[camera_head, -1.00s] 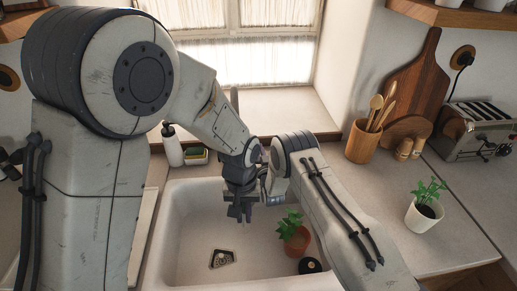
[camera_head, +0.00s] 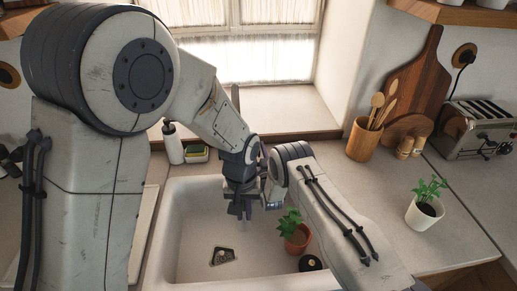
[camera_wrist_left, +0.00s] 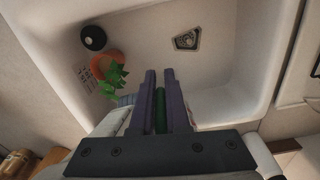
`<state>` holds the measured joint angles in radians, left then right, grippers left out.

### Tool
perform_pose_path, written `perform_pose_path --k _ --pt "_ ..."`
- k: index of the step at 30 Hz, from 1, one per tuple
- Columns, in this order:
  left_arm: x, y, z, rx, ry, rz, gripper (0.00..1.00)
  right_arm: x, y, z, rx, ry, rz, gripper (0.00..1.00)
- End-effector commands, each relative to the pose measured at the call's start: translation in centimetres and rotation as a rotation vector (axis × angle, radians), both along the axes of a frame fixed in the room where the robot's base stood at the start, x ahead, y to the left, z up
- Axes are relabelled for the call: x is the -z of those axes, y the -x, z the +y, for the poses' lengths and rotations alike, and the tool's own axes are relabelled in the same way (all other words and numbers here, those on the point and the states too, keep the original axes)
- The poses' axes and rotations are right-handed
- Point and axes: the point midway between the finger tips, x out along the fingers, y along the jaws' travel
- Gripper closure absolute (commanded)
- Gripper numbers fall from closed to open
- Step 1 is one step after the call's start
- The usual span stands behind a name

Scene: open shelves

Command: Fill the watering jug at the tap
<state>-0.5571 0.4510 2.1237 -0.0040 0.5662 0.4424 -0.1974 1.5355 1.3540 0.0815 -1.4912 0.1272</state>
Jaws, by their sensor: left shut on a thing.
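My left gripper (camera_head: 240,208) hangs over the sink, pointing down. In the left wrist view its two dark fingers (camera_wrist_left: 160,98) are closed around a narrow green piece (camera_wrist_left: 161,110). I cannot tell whether this piece belongs to the watering jug; no whole jug shows. A thin grey upright (camera_head: 235,97) behind my left arm may be part of the tap, but the arm hides most of it. My right forearm (camera_head: 340,215) reaches in from the lower right, and its wrist ends beside the left gripper. The right gripper's fingers are hidden.
The white sink (camera_head: 190,220) holds a drain (camera_head: 222,256), a potted plant in terracotta (camera_head: 297,240) and a round black thing (camera_head: 310,263). A soap bottle (camera_head: 173,146) stands behind. On the right counter are a utensil pot (camera_head: 362,140), a white plant pot (camera_head: 421,214) and a toaster (camera_head: 480,128).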

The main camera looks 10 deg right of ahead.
Motion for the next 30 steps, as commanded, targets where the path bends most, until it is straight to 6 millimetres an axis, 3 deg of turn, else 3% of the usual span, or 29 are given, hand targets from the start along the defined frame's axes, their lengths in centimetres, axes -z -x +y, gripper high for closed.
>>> perform_pose_path --k 11,24,30 --pt "0.0 0.0 -0.1 0.001 0.0 0.0 1.0 0.3 0.9 -0.5 0.007 -0.001 0.004 0.6" --pt "0.0 0.0 0.0 0.0 0.0 0.0 1.0 1.8 9.4 -1.3 0.005 0.001 0.006 0.6" --pt "0.0 0.0 0.0 0.0 0.0 0.0 1.0 2.1 11.4 -1.5 0.003 0.0 0.004 0.6"
